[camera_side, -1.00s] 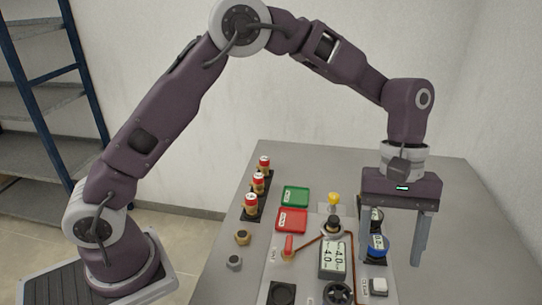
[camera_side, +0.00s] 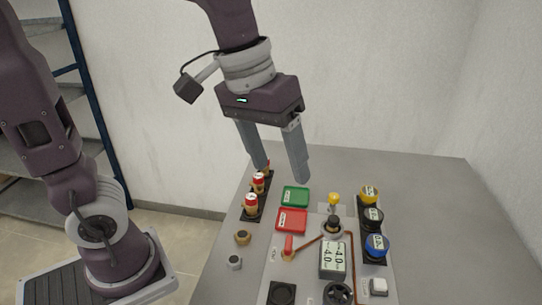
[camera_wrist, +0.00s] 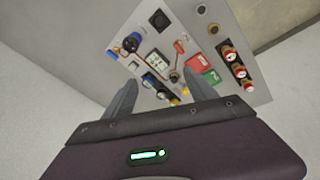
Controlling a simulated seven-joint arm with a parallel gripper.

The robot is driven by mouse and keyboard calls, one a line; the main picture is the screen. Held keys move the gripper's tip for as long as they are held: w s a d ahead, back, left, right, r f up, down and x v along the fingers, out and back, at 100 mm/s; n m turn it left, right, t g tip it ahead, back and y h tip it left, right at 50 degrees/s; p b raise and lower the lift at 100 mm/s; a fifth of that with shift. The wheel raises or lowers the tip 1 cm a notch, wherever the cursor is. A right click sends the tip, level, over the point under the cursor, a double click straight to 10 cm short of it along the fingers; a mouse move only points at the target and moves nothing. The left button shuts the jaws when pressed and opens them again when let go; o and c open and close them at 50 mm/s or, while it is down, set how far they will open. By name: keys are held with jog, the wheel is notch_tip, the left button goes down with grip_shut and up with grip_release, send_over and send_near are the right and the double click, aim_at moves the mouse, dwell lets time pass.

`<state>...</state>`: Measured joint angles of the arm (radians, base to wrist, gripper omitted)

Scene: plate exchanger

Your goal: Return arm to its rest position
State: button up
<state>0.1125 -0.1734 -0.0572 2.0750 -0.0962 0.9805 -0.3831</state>
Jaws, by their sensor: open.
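My gripper (camera_side: 281,174) is open and empty. In the side view it hangs in the air above the back part of the table, and its fingers point down near the row of red-topped parts and the green tray. In the wrist view the gripper's two fingers (camera_wrist: 164,92) stand wide apart, with nothing between them but the distant panel. My arm is raised and reaches in from the top of the side view; its upper links run out of the picture.
A shelf rack stands behind left. The table's right side is clear.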

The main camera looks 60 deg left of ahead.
jog(key=shift+s+a, duration=0.3)
jog(key=shift+s, duration=0.05)
jog(key=s+a+f+m+t, duration=0.1)
jog(key=s+a, duration=0.2)
jog(key=s, duration=0.2)
jog(key=s+a+f+m+t+y, duration=0.1)
jog(key=s+a+m, duration=0.1)
jog(key=s, duration=0.3)
jog(key=shift+a+t, duration=0.4)
